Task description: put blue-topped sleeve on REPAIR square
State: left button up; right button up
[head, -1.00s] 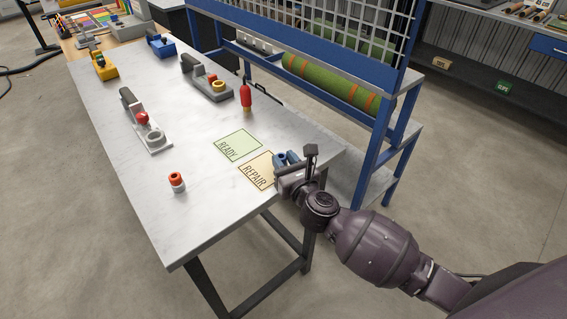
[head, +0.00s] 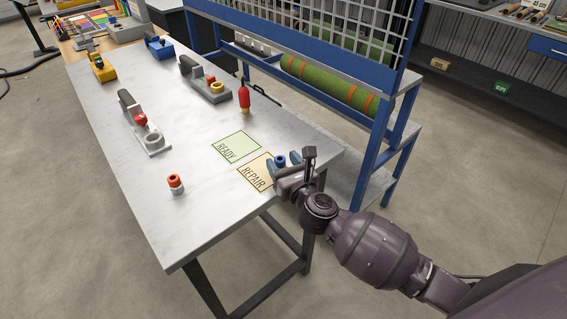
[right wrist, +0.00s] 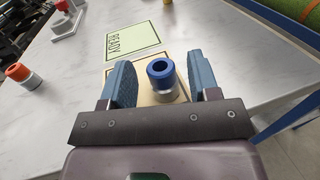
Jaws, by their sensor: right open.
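The blue-topped sleeve (right wrist: 162,76) stands upright between the two fingers of my right gripper (right wrist: 165,82), with its grey lower part showing below the blue ring. The fingers are spread, with a gap on each side of the sleeve. The tan REPAIR square (head: 254,174) lies near the table's right edge, and the sleeve appears to stand on its far right part. In the head view the blue top (head: 281,160) shows between the fingertips of my right gripper (head: 282,163). The sleeve's base is partly hidden there. My left gripper is not in view.
The green READY square (head: 236,147) lies just beyond the REPAIR square. An orange-topped sleeve (head: 175,184) stands alone at the near left. A red bottle (head: 244,98) and grey tool stands (head: 143,130) are farther back. A blue rack (head: 372,150) borders the table's right side.

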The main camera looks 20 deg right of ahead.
jog(key=s+f+n+y, duration=0.2)
jog(key=s+n+y, duration=0.1)
jog(key=s+n, duration=1.35)
jog(key=s+d+f+n+g+h, duration=0.2)
jog(key=s+f+n, duration=0.4)
jog(key=n, duration=0.3)
jog(key=s+d+f+n+g+h, duration=0.2)
jog(key=s+d+f+n+g, duration=0.3)
jog(key=f+n, duration=0.3)
jog(key=shift+s+d+f+n+h, duration=0.4)
jog(key=shift+d+n, duration=0.1)
jog(key=shift+n, duration=0.75)
